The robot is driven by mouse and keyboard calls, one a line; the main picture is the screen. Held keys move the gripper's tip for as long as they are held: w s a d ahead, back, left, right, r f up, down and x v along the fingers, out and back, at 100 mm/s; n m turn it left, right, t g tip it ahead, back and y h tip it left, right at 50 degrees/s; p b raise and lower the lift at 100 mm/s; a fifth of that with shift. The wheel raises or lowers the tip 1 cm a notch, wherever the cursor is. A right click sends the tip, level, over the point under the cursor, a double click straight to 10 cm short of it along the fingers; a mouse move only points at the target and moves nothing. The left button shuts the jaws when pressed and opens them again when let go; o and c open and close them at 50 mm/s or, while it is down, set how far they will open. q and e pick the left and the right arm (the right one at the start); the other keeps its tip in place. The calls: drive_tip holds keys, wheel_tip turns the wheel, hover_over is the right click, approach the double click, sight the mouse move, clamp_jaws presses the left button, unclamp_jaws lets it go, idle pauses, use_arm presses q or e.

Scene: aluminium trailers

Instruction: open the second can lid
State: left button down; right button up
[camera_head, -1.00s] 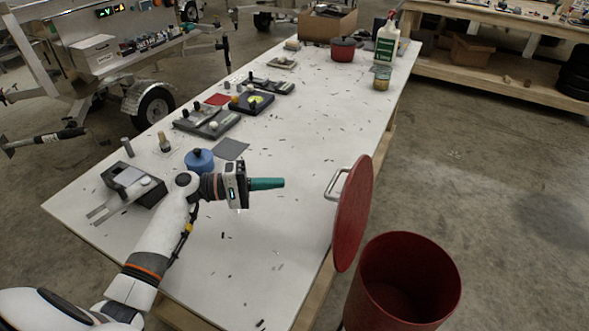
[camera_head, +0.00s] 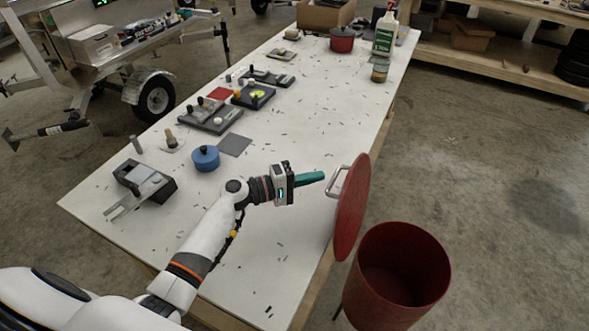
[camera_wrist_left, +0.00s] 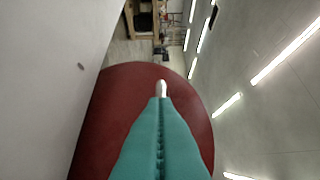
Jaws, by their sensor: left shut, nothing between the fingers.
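A red can (camera_head: 395,285) stands on the floor at the table's right edge, its mouth uncovered and its inside dark. Its round red lid (camera_head: 352,210) stands nearly upright between the can and the table, with a metal handle (camera_head: 338,180) facing the table. In the left wrist view the lid (camera_wrist_left: 100,125) fills the lower middle, and the handle end (camera_wrist_left: 161,88) shows just past the fingertips. My left gripper (camera_head: 322,176) has its teal fingers closed and empty, with the tips close to the handle; I cannot tell if they touch. My right gripper is not in view.
The white table (camera_head: 290,140) is largely bare near the gripper. A blue round container (camera_head: 205,158), grey devices and a red pot (camera_head: 342,40) stand farther left and back. Open concrete floor lies right of the can.

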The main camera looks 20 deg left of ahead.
sight(333, 184)
use_arm(q)
drive_tip(key=shift+s+d, duration=0.1)
drive_tip(key=shift+d, duration=0.5)
drive_tip(key=shift+m+g+y, duration=0.3)
drive_tip(key=shift+m, duration=0.1)
drive_tip(key=d, duration=0.1)
drive_tip(key=d+r+p, duration=0.2)
drive_tip(key=d, duration=0.1)
drive_tip(key=shift+d+r, duration=0.1)
drive_tip(key=shift+d, duration=0.4)
drive_tip(key=shift+a, duration=0.1)
